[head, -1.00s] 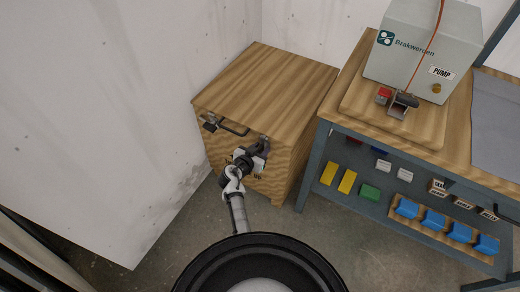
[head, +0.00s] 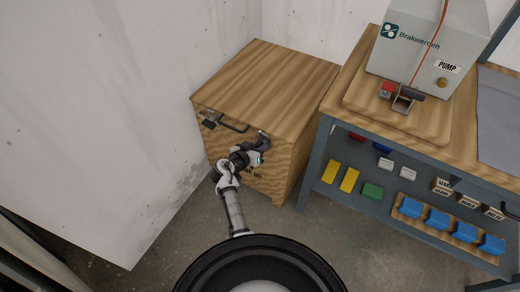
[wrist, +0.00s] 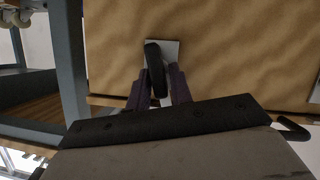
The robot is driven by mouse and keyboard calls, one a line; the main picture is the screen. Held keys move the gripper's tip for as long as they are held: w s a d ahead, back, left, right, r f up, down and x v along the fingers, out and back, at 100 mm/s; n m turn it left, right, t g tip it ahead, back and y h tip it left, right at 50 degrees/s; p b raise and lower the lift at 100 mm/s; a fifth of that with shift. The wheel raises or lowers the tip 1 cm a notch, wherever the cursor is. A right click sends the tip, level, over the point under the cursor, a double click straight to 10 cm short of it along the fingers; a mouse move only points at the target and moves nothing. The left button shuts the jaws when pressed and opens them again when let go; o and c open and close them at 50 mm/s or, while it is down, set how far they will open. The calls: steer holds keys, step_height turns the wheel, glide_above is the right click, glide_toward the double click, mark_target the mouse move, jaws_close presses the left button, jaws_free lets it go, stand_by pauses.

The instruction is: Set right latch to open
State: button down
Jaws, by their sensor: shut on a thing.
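A wooden box (head: 265,75) stands against the wall, with latches on its front near the top edge. The right latch (head: 264,136) is mostly hidden behind my gripper (head: 263,146) in the head view. In the wrist view, the right latch shows as a dark lever (wrist: 153,62) beside a light metal plate (wrist: 172,50) on the wood. My gripper's two dark fingers (wrist: 160,88) are shut on the lever, one on each side. The left latch (head: 208,122) is clear of my arm.
A bar handle (head: 236,129) lies between the latches; part of it shows in the wrist view (wrist: 291,129). A blue-grey workbench (head: 322,150) with a pump (head: 425,45) and shelf blocks stands close on the right. Open floor lies in front.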

steer(key=shift+w+a+f+n+h+b, duration=0.1)
steer(key=shift+a+f+n+h+b, duration=0.1)
steer(key=shift+n+h+b, duration=1.1)
steer(key=shift+w+a+f+n+h+b, duration=0.15)
steer(key=shift+n+h+b, duration=0.6)
steer(key=shift+n, duration=1.1)
steer(key=shift+a+f+n+h+b, duration=0.1)
steer(key=shift+f+n+h+b, duration=0.15)
steer(key=shift+n+h+b, duration=0.8)
steer(key=shift+n+y+b, duration=0.3)
steer(key=shift+n+y, duration=0.1)
steer(key=shift+n, duration=0.2)
steer(key=c, duration=1.4)
jaws_free()
steer(key=shift+c, duration=0.2)
steer(key=b+v, duration=0.1)
steer(key=v, duration=1.2)
steer(key=shift+s+a, duration=0.2)
steer(key=shift+a, duration=0.15)
